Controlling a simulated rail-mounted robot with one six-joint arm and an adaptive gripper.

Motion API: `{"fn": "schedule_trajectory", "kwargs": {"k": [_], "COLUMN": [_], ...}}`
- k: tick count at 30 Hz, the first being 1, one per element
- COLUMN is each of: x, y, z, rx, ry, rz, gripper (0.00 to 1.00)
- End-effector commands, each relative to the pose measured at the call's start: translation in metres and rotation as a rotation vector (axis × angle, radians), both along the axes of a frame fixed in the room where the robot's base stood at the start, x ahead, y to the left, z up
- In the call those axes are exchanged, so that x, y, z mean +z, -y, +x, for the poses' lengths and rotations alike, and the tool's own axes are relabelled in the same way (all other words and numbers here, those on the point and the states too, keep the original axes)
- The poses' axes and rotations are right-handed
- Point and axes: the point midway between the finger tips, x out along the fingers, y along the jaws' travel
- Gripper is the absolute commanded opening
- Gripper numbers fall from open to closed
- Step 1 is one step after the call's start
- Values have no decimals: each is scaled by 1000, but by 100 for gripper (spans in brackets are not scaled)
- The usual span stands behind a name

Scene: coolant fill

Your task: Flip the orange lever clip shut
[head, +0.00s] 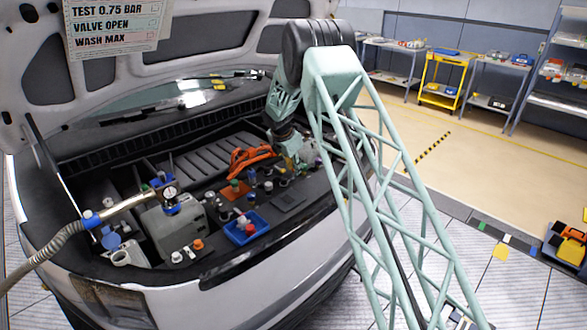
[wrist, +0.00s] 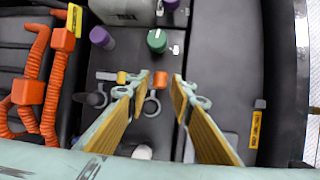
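In the wrist view my gripper (wrist: 160,92) is open, with its two yellow-padded fingers spread apart and nothing held between them. A small orange block (wrist: 161,79), which looks like the end of the orange lever clip, lies between and just beyond the fingertips. A grey ring (wrist: 153,106) lies between the fingers. A smaller yellow-orange piece (wrist: 122,77) is by the left fingertip. I cannot tell how far the lever is open. In the head view my gripper (head: 291,160) is low over the right side of the engine bay, and the clip cannot be made out.
A green-capped knob (wrist: 157,41) and a purple cap (wrist: 102,37) stand beyond the fingers. Orange cables (wrist: 29,91) run at left. A dark flat panel (wrist: 226,60) is at right.

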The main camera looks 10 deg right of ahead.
Motion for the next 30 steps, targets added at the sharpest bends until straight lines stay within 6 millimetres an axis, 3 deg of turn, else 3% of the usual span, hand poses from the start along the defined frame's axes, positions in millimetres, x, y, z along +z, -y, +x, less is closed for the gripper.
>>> {"fn": "schedule_trajectory", "kwargs": {"k": [6, 30], "x": [0, -3], "y": [0, 4], "z": [0, -3], "rx": [0, -1], "ry": [0, 62], "rz": [0, 37], "gripper": [2, 2]}}
